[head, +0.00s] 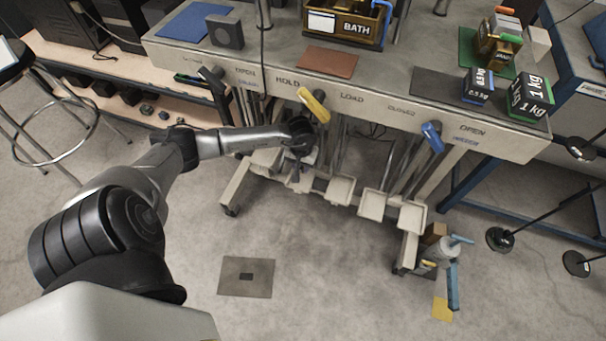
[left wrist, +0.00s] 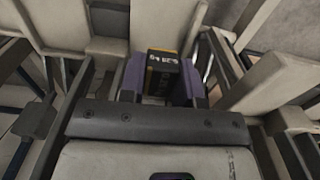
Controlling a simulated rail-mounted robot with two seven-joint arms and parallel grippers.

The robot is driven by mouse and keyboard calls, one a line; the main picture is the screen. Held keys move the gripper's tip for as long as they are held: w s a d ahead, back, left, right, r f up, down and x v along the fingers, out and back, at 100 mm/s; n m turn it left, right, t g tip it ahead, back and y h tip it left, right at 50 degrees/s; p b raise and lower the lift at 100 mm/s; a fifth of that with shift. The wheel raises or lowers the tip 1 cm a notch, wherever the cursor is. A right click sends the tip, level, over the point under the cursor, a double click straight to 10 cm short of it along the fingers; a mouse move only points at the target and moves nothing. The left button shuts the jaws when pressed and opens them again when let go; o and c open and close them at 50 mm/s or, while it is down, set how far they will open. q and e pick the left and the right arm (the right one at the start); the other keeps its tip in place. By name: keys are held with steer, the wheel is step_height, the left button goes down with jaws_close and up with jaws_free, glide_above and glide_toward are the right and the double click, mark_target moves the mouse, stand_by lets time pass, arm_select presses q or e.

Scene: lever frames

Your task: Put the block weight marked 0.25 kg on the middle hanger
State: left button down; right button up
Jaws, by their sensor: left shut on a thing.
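My left gripper (head: 298,163) is down in front of the lever frame, low among the pale hanger pans. In the left wrist view its purple fingers (left wrist: 160,86) are shut on a small dark block weight (left wrist: 163,70) with a yellow edge and a white marking too small to read surely. The head view hides the block behind my gripper. Pale hanger pans stand in a row under the bench, one (head: 340,190) just right of my gripper and another (head: 373,205) farther right. I cannot tell whether the block touches a pan. My right gripper is out of view.
The bench (head: 375,100) carries a yellow lever (head: 313,104), a blue lever (head: 432,137), a 0.5 kg weight (head: 478,88), a 1 kg weight (head: 530,97) and a bath box (head: 345,22). A stool (head: 40,115) stands left. The floor in front is mostly clear.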

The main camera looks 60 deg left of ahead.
mark_target(302, 178)
arm_select(q)
steer(key=f, duration=0.2)
steer(key=f+b, duration=0.1)
steer(key=shift+w+a, duration=0.15)
steer(key=shift+w, duration=0.1)
step_height(302, 178, down, 3)
steer(key=shift+s+b, duration=0.15)
steer(key=shift+b, duration=0.75)
steer(key=shift+f, duration=0.25)
steer(key=shift+f+b, duration=0.2)
steer(key=shift+b, duration=0.1)
steer(key=c, duration=0.8)
jaws_free()
